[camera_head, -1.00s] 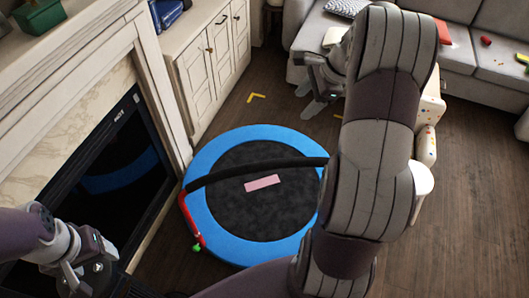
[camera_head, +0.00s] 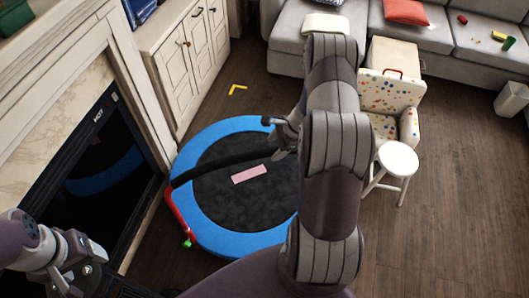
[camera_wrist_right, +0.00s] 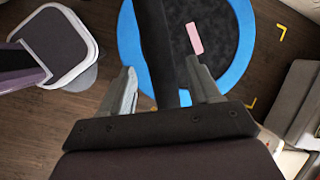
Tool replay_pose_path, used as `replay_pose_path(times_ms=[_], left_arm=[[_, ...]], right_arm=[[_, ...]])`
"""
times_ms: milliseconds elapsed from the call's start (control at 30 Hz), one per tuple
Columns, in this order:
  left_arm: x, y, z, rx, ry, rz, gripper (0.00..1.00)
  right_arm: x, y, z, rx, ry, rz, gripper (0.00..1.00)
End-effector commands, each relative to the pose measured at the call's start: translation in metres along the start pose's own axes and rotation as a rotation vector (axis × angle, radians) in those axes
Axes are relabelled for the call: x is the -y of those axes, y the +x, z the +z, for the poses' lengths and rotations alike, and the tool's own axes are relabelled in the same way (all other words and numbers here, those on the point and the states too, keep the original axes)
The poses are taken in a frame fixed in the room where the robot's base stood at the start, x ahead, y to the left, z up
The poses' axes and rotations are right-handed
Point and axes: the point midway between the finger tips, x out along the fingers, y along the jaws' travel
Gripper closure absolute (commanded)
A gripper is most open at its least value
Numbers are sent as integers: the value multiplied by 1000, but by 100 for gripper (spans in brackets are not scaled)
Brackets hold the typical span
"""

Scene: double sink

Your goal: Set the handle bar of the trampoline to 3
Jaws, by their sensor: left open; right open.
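The trampoline (camera_head: 225,236) stands on the wood floor, with a blue rim and dark mat. Its black padded handle bar (camera_head: 215,167) slopes across the mat from a red post (camera_head: 178,215) with a green knob at the left. My right gripper (camera_head: 272,138) is open near the bar's right end, partly hidden by my arm. In the right wrist view the bar (camera_wrist_right: 157,35) runs between the two spread fingers of that gripper (camera_wrist_right: 160,66); contact cannot be told. My left gripper (camera_head: 72,284) is open, low at the left, away from the trampoline. Handle bar setting marks are not readable.
A fireplace with a dark screen (camera_head: 75,165) and a white cabinet (camera_head: 182,65) stand left. A white stool (camera_head: 398,160), a spotted chair (camera_head: 392,95) and a grey sofa (camera_head: 460,50) lie right and behind. Floor at lower right is clear.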

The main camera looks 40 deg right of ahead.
Motion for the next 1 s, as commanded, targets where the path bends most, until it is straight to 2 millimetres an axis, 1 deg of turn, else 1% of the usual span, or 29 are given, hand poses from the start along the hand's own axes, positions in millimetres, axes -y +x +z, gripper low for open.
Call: replay_pose_path(times_ms=[100, 200, 300, 400, 500, 733, 767, 800, 867, 900, 933, 1000], left_arm=[[0, -7, -1, 0, 0, 0, 31], [0, -10, -1, 0, 0, 0, 31], [0, -12, -1, 0, 0, 0, 31], [0, -13, -2, 0, 0, 0, 31], [0, -13, -2, 0, 0, 0, 31], [0, -13, -1, 0, 0, 0, 31], [0, -13, -1, 0, 0, 0, 31], [0, -13, -1, 0, 0, 0, 31], [0, -13, -2, 0, 0, 0, 31], [0, -13, -2, 0, 0, 0, 31], [0, -13, -2, 0, 0, 0, 31], [0, -13, -2, 0, 0, 0, 31]], right_arm=[[0, 26, 1, 1, 1, 3, 38], [0, 45, 1, 1, 0, 2, 38], [1, 59, 1, 2, 0, 2, 38], [1, 67, 0, 1, 0, 0, 38], [1, 71, 0, 1, -1, -1, 38], [1, 72, 0, 1, 0, -1, 38], [1, 72, 0, 1, 0, -1, 48], [1, 72, 0, 1, 0, -1, 61], [1, 72, 0, 1, 0, -1, 80], [2, 72, 0, 1, 0, -2, 93], [2, 72, 0, 1, 0, -2, 100], [2, 71, 0, 1, 0, -3, 100]])
